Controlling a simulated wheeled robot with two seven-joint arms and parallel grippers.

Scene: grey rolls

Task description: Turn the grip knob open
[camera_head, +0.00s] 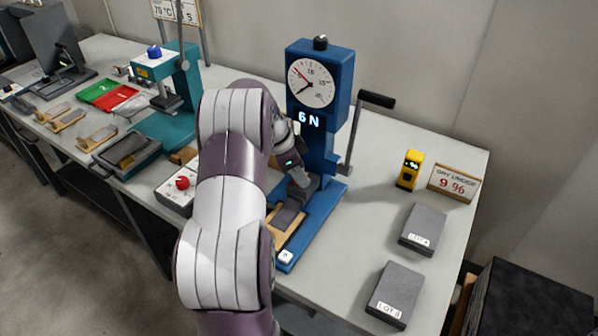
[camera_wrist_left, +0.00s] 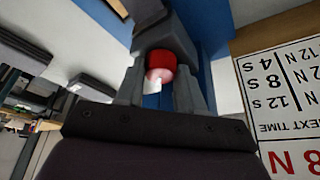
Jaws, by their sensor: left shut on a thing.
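The blue force tester (camera_head: 325,140) stands mid-table with a round dial (camera_head: 312,83) and a display reading 6 N. My left gripper (camera_head: 303,180) reaches down at its lower grip; my arm hides much of this spot. In the left wrist view, the red grip knob (camera_wrist_left: 160,66) sits between the two fingers, in front of the tester's dark grip and blue column. My left gripper (camera_wrist_left: 160,88) is shut on the red knob. In the head view the knob is hidden. My right gripper is not in view.
A crank handle (camera_head: 377,99) sticks up on the tester's right. Two grey blocks (camera_head: 422,228) (camera_head: 395,293), a yellow meter (camera_head: 409,170) and a 9 % sign (camera_head: 453,183) are on the right.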

